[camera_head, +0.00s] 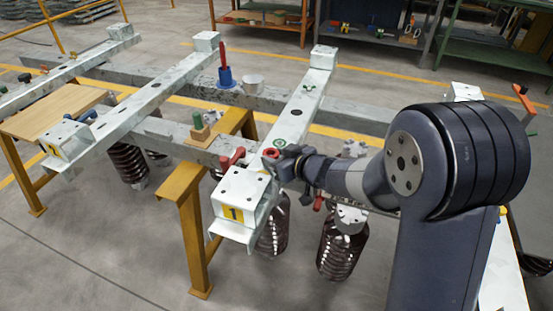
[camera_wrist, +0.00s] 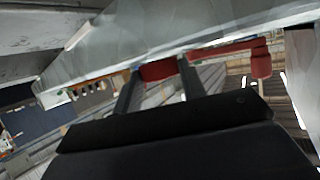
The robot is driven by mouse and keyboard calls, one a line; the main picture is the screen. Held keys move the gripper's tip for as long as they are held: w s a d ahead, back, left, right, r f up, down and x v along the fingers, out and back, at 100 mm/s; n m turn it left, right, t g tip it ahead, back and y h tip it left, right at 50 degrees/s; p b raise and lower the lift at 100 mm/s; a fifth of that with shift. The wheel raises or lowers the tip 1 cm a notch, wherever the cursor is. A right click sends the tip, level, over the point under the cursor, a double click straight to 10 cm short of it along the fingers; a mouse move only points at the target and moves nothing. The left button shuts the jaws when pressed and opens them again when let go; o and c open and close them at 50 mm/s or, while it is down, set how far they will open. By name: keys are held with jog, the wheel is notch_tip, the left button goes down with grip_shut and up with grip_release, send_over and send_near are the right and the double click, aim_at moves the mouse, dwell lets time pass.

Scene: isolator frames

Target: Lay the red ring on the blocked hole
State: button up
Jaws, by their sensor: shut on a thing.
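My gripper (camera_head: 279,156) is at the near end of the pale steel beam marked 1. It is shut on the red ring (camera_head: 270,153), which sits at or just over the beam's top; I cannot tell whether it touches. In the wrist view the red ring (camera_wrist: 160,70) shows edge-on between the two fingers, close to the pale beam face. A green ring (camera_head: 280,142) lies on the beam just beyond the red one. A dark hole (camera_head: 297,112) shows farther along the beam. I cannot tell which hole is blocked; any hole under the red ring is hidden.
The numbered end block (camera_head: 240,190) is in front. Brown insulators (camera_head: 273,228) hang below.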

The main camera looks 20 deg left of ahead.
jog(key=shift+f, duration=0.15)
jog(key=o, duration=0.9)
jog(key=shift+o, duration=0.2)
jog(key=shift+r, duration=0.25)
jog(key=shift+s+d+r, duration=0.15)
jog(key=shift+d+r, duration=0.05)
jog(key=shift+d, duration=0.05)
jog(key=p+v, duration=0.2)
jog(key=v, duration=0.9)
jog(key=shift+s+p, duration=0.2)
jog(key=shift+p, duration=0.2)
